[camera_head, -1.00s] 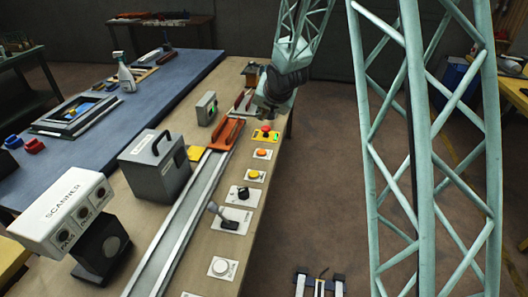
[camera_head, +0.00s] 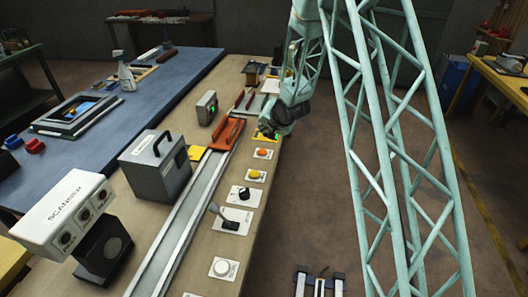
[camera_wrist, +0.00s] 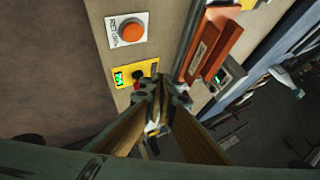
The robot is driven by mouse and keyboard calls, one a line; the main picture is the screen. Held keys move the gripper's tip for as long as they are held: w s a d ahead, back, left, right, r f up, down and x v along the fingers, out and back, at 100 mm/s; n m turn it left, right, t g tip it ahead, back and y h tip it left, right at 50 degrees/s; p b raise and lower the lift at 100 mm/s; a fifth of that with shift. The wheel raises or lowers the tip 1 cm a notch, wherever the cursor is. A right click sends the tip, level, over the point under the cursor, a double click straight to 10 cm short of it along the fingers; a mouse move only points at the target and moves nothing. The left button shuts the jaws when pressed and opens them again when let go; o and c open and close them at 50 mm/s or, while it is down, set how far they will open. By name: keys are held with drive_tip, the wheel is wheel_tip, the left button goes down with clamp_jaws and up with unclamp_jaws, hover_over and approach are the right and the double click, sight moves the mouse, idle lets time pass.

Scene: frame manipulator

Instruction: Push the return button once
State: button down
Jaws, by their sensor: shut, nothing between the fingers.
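The return button (camera_wrist: 131,32) is a round orange button on a white plate lettered RETURN in the wrist view. In the head view, the orange button (camera_head: 262,153) sits just in front of the yellow panel, near the bench's right edge. My gripper (camera_wrist: 157,102) is shut and empty, with its tips beside the yellow panel and apart from the return button. In the head view my gripper (camera_head: 269,132) covers much of that panel.
The yellow panel (camera_wrist: 122,79) has a green display and a red button close to my fingertips. An orange-red tray (camera_head: 222,134) stands left of it. A yellow button (camera_head: 254,174), black knob (camera_head: 244,192), lever (camera_head: 231,222) and white button (camera_head: 222,267) line the bench edge.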

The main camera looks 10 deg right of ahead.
sight(263, 152)
drive_tip(key=shift+w+f, duration=0.15)
drive_tip(key=shift+f, duration=0.15)
drive_tip(key=shift+f, duration=0.2)
drive_tip(key=shift+f+b, duration=2.65)
drive_tip(key=shift+f, duration=1.55)
drive_tip(key=shift+f+b, duration=0.6)
drive_tip(key=shift+f, duration=0.3)
drive_tip(key=shift+r, duration=0.1)
idle(0.4)
drive_tip(key=shift+r+p, duration=0.45)
drive_tip(key=shift+r, duration=0.3)
